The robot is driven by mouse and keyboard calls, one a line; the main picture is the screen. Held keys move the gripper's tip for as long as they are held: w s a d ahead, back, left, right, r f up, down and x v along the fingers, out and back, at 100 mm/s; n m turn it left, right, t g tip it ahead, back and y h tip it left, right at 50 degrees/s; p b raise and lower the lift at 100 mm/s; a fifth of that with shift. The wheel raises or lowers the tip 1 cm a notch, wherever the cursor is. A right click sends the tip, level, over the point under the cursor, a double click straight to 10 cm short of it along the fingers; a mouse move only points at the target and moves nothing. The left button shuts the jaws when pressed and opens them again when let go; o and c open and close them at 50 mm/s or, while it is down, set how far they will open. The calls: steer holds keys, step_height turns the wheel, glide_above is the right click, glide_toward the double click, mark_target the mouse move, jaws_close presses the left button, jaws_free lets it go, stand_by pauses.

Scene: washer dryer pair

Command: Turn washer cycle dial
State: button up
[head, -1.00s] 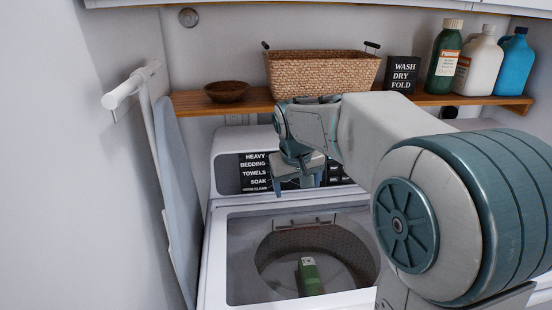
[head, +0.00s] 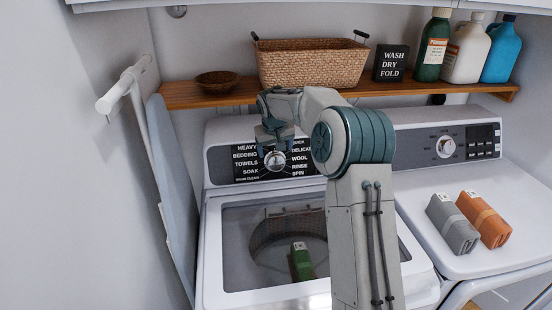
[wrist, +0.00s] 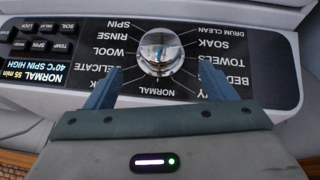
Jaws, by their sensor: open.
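The washer (head: 214,200) stands below the shelf, with a black cycle panel (head: 244,172) at its back. The round silver cycle dial (head: 275,161) sits mid-panel; the wrist view shows it closely (wrist: 160,50), ringed by upside-down labels such as NORMAL, WOOL and SOAK. My gripper (head: 273,148) is just above and in front of the dial. In the wrist view my gripper's two blue fingers (wrist: 160,84) are spread wide, one on each side of the dial's near edge. A gap shows between each finger and the dial, so nothing is held.
A shelf (head: 180,99) above holds a wicker basket (head: 310,65), a bowl (head: 218,81), a sign (head: 392,63) and bottles. An ironing board (head: 168,180) leans left. A green box (head: 302,262) shows inside the washer drum.

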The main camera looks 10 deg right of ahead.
mark_target(276, 160)
steer(key=p+x, duration=0.1)
steer(key=x, duration=0.7)
steer(key=shift+p, duration=0.3)
steer(key=c, duration=1)
